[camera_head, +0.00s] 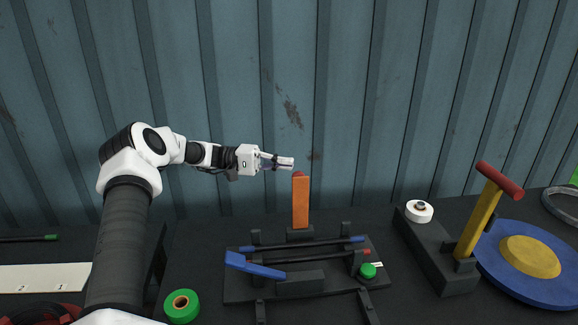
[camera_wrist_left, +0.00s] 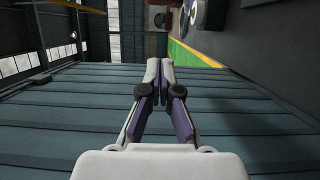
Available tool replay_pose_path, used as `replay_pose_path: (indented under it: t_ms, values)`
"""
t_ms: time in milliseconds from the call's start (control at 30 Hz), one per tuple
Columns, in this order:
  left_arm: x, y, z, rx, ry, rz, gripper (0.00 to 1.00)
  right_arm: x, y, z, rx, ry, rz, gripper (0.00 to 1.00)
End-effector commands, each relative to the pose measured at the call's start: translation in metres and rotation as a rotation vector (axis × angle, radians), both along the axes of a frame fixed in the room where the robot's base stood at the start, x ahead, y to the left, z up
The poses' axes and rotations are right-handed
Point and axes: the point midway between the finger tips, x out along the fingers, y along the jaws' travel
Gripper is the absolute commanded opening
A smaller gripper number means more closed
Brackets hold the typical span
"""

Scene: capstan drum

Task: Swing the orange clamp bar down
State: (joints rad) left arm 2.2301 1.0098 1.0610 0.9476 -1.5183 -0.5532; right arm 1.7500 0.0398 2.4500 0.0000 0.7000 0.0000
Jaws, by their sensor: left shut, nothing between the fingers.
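The orange clamp bar (camera_head: 301,203) stands upright at the back of a dark fixture (camera_head: 240,289) in the head view. Its top end looks red. My left gripper (camera_head: 287,162) is shut and empty, just above and slightly left of the bar's top in the picture. Whether it touches the bar cannot be told. In the left wrist view the fingers of my left gripper (camera_wrist_left: 162,88) are closed together, with the corrugated wall behind them and no bar visible. My right gripper is in neither view.
The fixture carries blue and dark rods, a blue lever (camera_head: 252,266) and a green button (camera_head: 368,271). A yellow lever with a red handle (camera_head: 500,181) stands at right, beside a blue disc (camera_head: 530,284). A green tape roll (camera_head: 181,306) lies front left. A corrugated wall (camera_head: 350,90) closes the back.

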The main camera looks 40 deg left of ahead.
Motion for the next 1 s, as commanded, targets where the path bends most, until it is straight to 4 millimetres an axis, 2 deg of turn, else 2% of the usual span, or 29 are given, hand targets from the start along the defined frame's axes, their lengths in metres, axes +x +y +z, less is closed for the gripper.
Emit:
replay_pose_path:
  t_ms: [67, 100, 300, 733, 1000]
  values:
    - [0.008, -0.015, 0.003, 0.000, 0.004, -0.004, 0.00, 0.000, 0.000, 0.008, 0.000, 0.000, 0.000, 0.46]
    - [0.000, -0.018, 0.009, -0.008, 0.001, 0.001, 0.00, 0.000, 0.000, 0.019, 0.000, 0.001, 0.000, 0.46]
    - [-0.018, -0.037, 0.004, -0.004, 0.000, 0.000, 0.00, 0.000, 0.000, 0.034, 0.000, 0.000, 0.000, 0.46]
    - [-0.020, -0.040, 0.000, 0.001, -0.001, 0.000, 0.00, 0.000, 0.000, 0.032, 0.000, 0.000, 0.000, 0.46]
    - [-0.010, -0.043, 0.000, 0.035, -0.029, 0.000, 0.00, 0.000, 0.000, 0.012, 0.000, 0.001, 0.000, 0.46]
